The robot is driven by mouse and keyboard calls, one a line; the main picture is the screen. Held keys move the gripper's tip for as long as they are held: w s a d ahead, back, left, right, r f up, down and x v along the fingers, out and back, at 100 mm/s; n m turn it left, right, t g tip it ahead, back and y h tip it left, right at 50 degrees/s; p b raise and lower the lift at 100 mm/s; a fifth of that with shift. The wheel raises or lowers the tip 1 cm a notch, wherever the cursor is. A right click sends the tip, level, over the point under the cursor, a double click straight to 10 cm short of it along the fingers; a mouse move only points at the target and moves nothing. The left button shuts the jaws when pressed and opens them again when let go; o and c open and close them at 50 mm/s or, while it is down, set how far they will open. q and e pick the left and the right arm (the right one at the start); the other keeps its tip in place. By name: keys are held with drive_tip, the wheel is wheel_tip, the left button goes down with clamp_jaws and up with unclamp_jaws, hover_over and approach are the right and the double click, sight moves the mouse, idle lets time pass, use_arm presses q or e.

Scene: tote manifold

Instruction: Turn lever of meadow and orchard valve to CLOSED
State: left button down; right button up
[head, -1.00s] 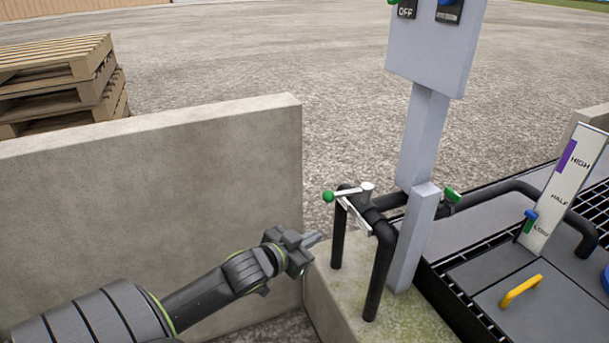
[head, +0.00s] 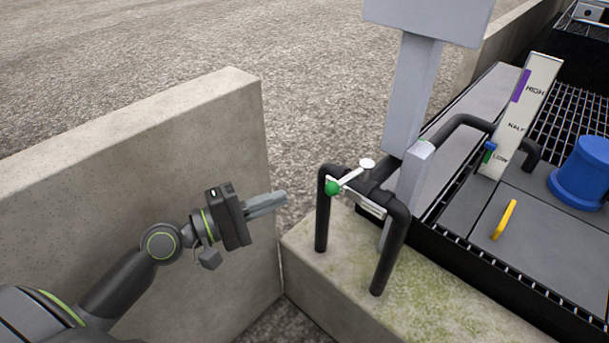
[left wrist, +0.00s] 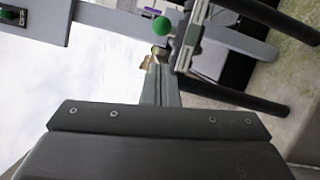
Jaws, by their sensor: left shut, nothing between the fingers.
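In the head view a lever (head: 349,178) with a green ball knob (head: 332,188) sits on top of a black pipe manifold (head: 390,206). The lever slants across the pipe, its knob toward the left front. The knob also shows in the left wrist view (left wrist: 161,26), just beyond the fingertips. My left gripper (head: 284,198) is shut and empty, left of the knob with a gap between them. It also shows in the left wrist view (left wrist: 158,72). Any valve label is not readable. My right gripper is not in view.
A concrete wall (head: 130,165) stands behind my left arm. The manifold stands on a mossy concrete ledge (head: 345,265) beside a grey post (head: 412,95). To the right are a level gauge (head: 522,115), a yellow handle (head: 504,220) and a blue cylinder (head: 582,175).

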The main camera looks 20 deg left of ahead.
sight(350, 177)
use_arm(q)
drive_tip(key=x, duration=1)
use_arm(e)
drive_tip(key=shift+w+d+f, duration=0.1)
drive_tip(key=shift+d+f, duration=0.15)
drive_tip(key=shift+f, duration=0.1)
use_arm(q)
drive_tip(key=shift+p, duration=0.3)
drive_tip(key=shift+d, duration=0.1)
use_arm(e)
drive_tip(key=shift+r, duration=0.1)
